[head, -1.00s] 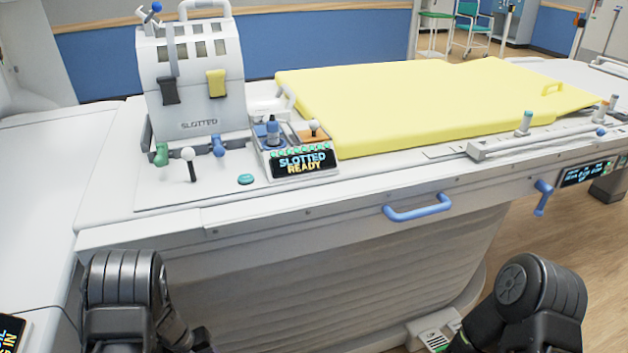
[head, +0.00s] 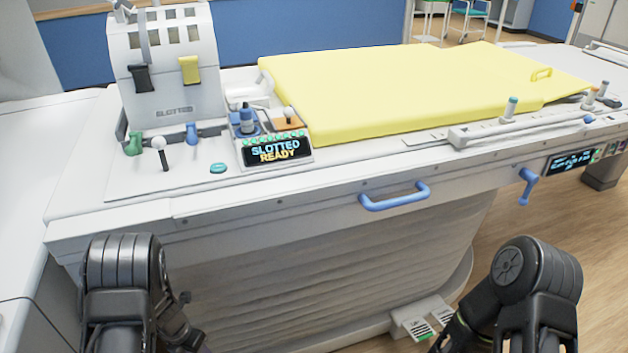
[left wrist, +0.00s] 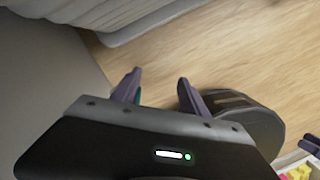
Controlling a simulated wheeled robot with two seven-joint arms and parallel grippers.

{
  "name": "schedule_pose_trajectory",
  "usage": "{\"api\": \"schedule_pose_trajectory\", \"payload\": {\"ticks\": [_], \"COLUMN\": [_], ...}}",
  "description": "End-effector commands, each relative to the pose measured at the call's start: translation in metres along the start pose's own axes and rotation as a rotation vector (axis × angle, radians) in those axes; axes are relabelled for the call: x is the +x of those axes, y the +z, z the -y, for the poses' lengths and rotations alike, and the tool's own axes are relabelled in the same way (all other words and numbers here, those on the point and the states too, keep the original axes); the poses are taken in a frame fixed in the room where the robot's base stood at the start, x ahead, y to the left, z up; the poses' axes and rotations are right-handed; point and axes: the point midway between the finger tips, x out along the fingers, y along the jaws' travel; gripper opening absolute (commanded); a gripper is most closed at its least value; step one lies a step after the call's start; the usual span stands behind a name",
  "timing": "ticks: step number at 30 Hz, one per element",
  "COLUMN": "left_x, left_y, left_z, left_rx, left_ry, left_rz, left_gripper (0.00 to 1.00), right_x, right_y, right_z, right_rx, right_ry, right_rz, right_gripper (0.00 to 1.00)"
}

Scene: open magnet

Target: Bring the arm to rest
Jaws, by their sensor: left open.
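My left gripper (left wrist: 158,88) shows in the left wrist view with its two fingers apart and nothing between them. It hangs low over the wooden floor (left wrist: 245,50), clear of the table's pleated side. In the head view only dark upper links of both my arms show at the bottom left and bottom right. Neither gripper shows there. The right gripper is out of view.
A white patient table (head: 300,205) with a yellow pad (head: 420,85) stands in front of me. A blue handle (head: 395,197) and a blue lever (head: 527,186) stick out from its front. A white slotted unit (head: 172,70) and a "SLOTTED READY" display (head: 277,151) sit on the left end. Colourful items in a pale container (left wrist: 300,170) show at the wrist view's lower right corner.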

Motion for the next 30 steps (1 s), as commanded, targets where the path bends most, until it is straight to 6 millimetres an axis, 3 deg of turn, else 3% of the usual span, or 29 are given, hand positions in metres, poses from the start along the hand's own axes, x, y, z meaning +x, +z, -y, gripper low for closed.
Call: {"api": "schedule_pose_trajectory", "payload": {"ticks": [5,8,12,18,22,27,30], "left_x": [0.015,0.027,0.040,0.039,0.027,0.005,-0.025], "left_y": [-0.029,-0.051,-0.080,-0.105,-0.117,-0.133,-0.127], "left_z": [0.015,0.038,0.088,0.181,0.238,0.298,0.294], "left_rx": [0.500,0.933,1.586,2.334,2.604,2.650,2.638], "left_ry": [0.040,0.040,0.007,-0.007,0.017,-0.013,-0.008], "left_rz": [-0.062,-0.102,-0.107,0.040,0.191,0.379,0.366], "left_gripper": [0.52,0.52,0.52,0.52,0.52,0.52,0.52], "right_x": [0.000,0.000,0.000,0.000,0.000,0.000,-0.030], "right_y": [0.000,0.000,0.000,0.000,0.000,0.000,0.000], "right_z": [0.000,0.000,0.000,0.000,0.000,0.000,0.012], "right_rx": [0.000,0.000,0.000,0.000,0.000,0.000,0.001], "right_ry": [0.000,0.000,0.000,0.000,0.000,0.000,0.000], "right_rz": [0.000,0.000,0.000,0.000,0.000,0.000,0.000], "right_gripper": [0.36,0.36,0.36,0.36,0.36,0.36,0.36]}}
